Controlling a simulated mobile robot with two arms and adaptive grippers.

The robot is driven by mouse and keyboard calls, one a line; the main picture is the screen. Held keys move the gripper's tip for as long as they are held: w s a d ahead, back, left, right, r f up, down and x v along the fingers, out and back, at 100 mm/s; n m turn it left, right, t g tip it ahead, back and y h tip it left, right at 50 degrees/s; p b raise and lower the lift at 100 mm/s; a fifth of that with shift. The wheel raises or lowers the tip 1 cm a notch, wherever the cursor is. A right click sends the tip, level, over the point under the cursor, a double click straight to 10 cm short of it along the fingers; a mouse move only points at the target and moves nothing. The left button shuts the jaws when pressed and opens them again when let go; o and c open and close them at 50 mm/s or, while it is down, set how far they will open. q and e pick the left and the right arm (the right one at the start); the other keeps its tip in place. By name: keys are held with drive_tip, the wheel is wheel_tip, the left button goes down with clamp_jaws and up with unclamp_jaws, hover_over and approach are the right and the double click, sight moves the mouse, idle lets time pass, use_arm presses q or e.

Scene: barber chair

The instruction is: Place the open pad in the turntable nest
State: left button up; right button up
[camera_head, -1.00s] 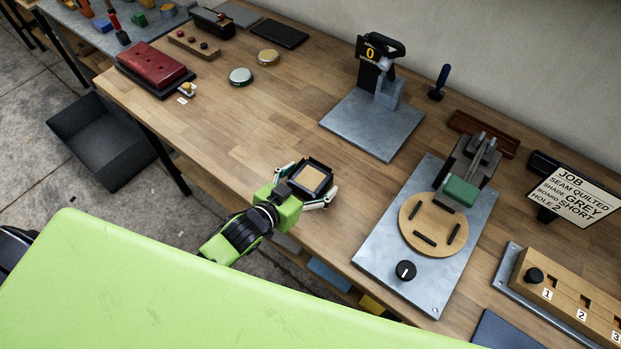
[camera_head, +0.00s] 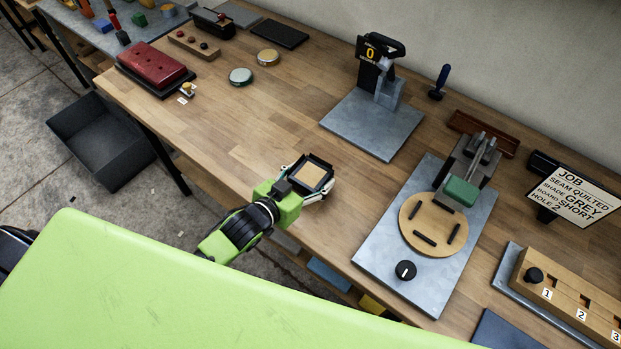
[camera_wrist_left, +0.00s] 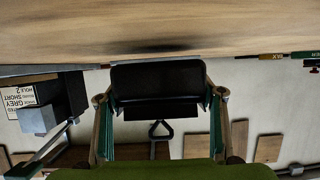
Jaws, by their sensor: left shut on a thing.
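The open pad (camera_head: 314,173) is a black square frame with a tan middle. My left gripper (camera_head: 311,177) is shut on it above the front of the wooden bench. In the left wrist view the pad (camera_wrist_left: 158,78) shows as a dark block between the two fingers (camera_wrist_left: 160,102). The turntable nest (camera_head: 432,224) is a round tan disc with three black bars, on a grey metal plate to the right of the gripper. It is empty, and the pad is apart from it. My right gripper is not in view.
A green-headed clamp (camera_head: 461,191) stands behind the disc, and a black knob (camera_head: 405,271) sits in front. A grey press stand (camera_head: 372,125) is behind the gripper. A job sign (camera_head: 575,196) and numbered wooden block (camera_head: 570,290) are at right.

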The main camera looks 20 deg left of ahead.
use_arm(q)
drive_tip(key=s+r, duration=0.1)
drive_tip(key=r, duration=0.1)
drive_tip(key=s+d+r, duration=0.1)
drive_tip(key=s+r, duration=0.1)
drive_tip(key=s+r+b, duration=0.1)
drive_tip(key=r, duration=0.1)
drive_tip(key=shift+s+d+r, duration=0.15)
drive_tip(key=shift+r, duration=0.2)
drive_tip(key=s+d+r+b, duration=0.15)
drive_tip(key=s+r, duration=0.25)
drive_tip(key=s, duration=0.4)
drive_tip(key=w+a+f+m+g+h, duration=0.2)
drive_tip(key=a+m+h, duration=0.1)
drive_tip(key=a, duration=0.2)
wheel_tip(320, 180, up, 10)
drive_tip(key=a+m+g+h+b, duration=0.1)
drive_tip(key=m+g+h, duration=0.1)
drive_tip(key=m+h, duration=0.1)
drive_tip(key=shift+w+a+m+g+h+b, duration=0.15)
drive_tip(key=shift+a+m+g+h+b, duration=0.2)
drive_tip(key=shift+m, duration=0.35)
